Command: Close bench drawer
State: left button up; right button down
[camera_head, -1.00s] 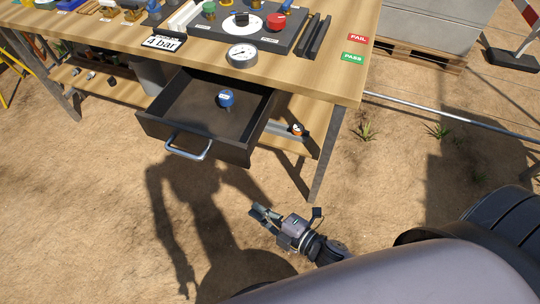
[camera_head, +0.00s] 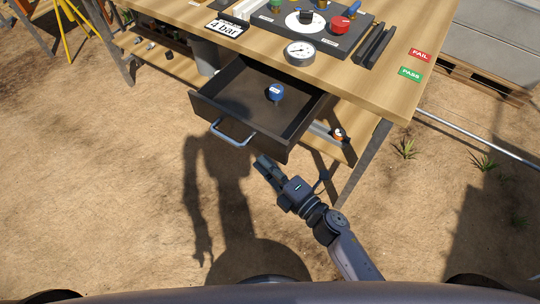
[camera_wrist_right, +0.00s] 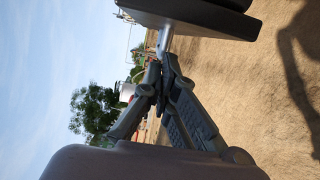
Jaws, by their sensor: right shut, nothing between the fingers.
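The bench drawer (camera_head: 238,118) hangs open below the front of the wooden bench (camera_head: 355,85). It is dark, with a curved metal handle (camera_head: 232,138) on its front, and a blue round item (camera_head: 275,92) lies inside. My right gripper (camera_head: 262,162) is shut and empty, just in front of the drawer's right corner and to the right of the handle. In the right wrist view its fingers (camera_wrist_right: 160,85) meet, and a dark box-like part, apparently the drawer (camera_wrist_right: 200,14), fills the top edge. Contact cannot be told. My left gripper is not in view.
A pressure gauge (camera_head: 300,53) and a panel with a red knob (camera_head: 340,25) sit on the bench top. A bench leg (camera_head: 362,165) stands right of the drawer. A lower shelf holds an orange-and-white item (camera_head: 338,134). Sandy ground in front is clear.

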aim_at(315, 112)
jog(key=shift+w+d, duration=0.6)
jog(key=shift+w, duration=0.2)
jog(key=shift+d, duration=0.1)
jog(key=shift+w+d, duration=0.15)
jog(key=shift+w, duration=0.1)
jog(key=w+d+b, duration=0.1)
jog(key=w+d, duration=0.2)
jog(key=w, duration=0.2)
jog(key=w+d+b, duration=0.2)
jog(key=w+d, duration=0.2)
jog(key=w, duration=0.1)
jog(key=w+d+b, duration=0.1)
jog(key=w+d, duration=0.3)
jog(key=w, duration=0.1)
jog(key=shift+w+d, duration=0.15)
jog(key=shift+w, duration=0.15)
jog(key=shift+w+d, duration=0.25)
jog(key=shift+w, duration=0.1)
jog(key=shift+r, duration=0.1)
jog(key=shift+w+d, duration=0.1)
